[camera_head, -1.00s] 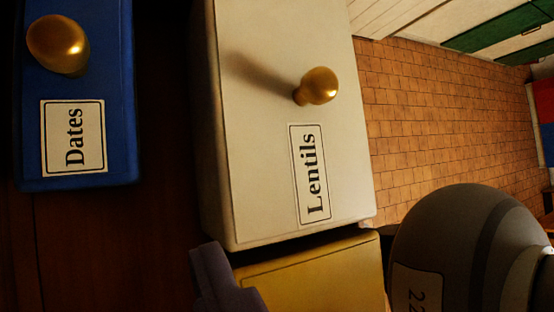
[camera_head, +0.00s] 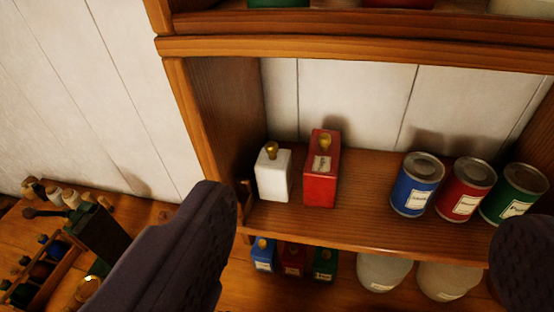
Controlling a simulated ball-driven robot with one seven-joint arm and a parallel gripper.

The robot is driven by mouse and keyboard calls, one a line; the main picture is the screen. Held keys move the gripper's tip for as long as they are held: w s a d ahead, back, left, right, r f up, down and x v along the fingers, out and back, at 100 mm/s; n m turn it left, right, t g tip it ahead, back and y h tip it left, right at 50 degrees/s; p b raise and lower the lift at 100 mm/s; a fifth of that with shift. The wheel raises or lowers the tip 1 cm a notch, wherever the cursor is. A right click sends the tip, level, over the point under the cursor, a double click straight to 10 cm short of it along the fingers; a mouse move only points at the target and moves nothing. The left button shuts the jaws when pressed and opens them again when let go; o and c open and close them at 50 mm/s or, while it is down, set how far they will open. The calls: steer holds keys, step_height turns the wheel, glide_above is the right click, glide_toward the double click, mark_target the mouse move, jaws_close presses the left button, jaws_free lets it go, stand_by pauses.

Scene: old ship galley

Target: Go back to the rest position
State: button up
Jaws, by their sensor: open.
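My gripper (camera_head: 355,245) is open, with one dark finger at the lower left and the tip of the other at the right edge. I see nothing between the fingers close up. Beyond them is a wooden shelf (camera_head: 330,225). On it stand a white box with a brass knob (camera_head: 273,175) and a red box with a brass knob (camera_head: 322,170), side by side. To their right stand a blue can (camera_head: 416,187), a red can (camera_head: 466,190) and a green can (camera_head: 514,194). The labels are too small to read.
Below the shelf are small blue (camera_head: 263,255), red (camera_head: 293,261) and green (camera_head: 325,264) boxes and two pale rounded jars (camera_head: 383,271). At the lower left, a wooden rack (camera_head: 40,275) with bottles stands on a wooden surface. A white plank wall (camera_head: 90,100) is behind.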

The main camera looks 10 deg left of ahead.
steer(key=shift+s+a+r, duration=0.2)
steer(key=shift+s+r, duration=0.15)
steer(key=shift+r, duration=0.15)
